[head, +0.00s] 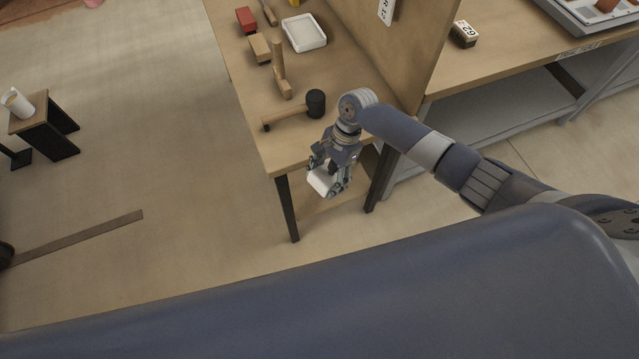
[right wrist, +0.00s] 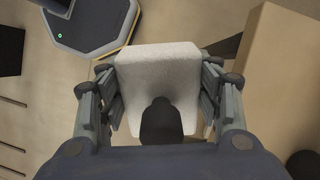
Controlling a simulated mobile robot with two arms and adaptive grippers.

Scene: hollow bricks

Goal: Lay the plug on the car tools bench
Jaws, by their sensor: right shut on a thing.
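The plug (head: 322,181) is a pale, block-like piece with rounded edges. My right gripper (head: 331,176) is shut on it and holds it off the near end of a wooden bench (head: 289,143), beside the edge and not over the top. In the right wrist view the plug (right wrist: 160,68) sits between the two fingers of the right gripper (right wrist: 163,90). A dark rounded part covers its lower middle. I cannot read a label naming the car tools bench. My left gripper is not in view.
A black-headed mallet (head: 293,113) lies near the bench's near end. A wooden panel (head: 390,50) borders the right side.

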